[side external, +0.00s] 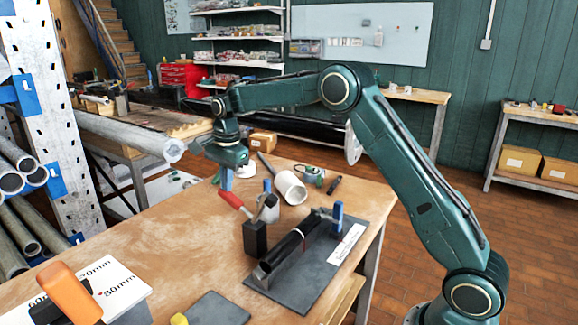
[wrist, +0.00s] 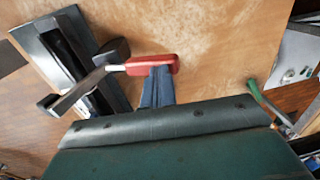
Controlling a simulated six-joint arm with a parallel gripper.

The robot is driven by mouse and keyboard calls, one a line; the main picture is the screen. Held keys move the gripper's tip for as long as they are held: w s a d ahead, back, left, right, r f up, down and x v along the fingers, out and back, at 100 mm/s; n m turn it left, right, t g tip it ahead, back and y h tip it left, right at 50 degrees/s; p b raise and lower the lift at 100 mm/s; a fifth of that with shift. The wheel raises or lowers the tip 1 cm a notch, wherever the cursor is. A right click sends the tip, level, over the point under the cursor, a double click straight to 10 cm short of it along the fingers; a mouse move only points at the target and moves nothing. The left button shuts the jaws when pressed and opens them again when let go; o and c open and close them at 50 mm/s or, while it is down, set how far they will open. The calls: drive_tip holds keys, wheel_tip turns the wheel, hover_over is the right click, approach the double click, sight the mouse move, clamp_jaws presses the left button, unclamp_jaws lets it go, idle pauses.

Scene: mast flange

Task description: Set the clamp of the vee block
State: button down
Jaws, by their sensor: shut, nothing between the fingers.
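The vee block fixture stands on a grey plate (side external: 335,275) at the table's front right, with a dark tube (side external: 288,248) lying along it. The clamp has a dark upright body (side external: 255,238) and a lever with a red handle (side external: 232,200), tilted up toward the left. My gripper (side external: 226,180) is shut and empty, pointing down just beyond the red handle. In the wrist view, my blue fingertips (wrist: 156,72) are at the red handle (wrist: 150,65), which crosses in front of them. I cannot tell whether they touch. The plate (wrist: 105,65) and tube also show there.
A white cylinder (side external: 291,187) and a green tool (side external: 314,175) lie behind the fixture. A labelled white board (side external: 105,285), an orange object (side external: 70,292) and a grey pad (side external: 213,310) are at the front. The table's left middle (side external: 170,230) is clear.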

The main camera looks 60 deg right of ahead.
drive_tip(key=shift+w+f, duration=0.65)
drive_tip(key=shift+f, duration=0.3)
wheel_tip(320, 180, up, 15)
drive_tip(key=s, duration=0.1)
drive_tip(key=shift+s+f, duration=0.15)
drive_tip(key=shift+s, duration=0.25)
idle(0.3)
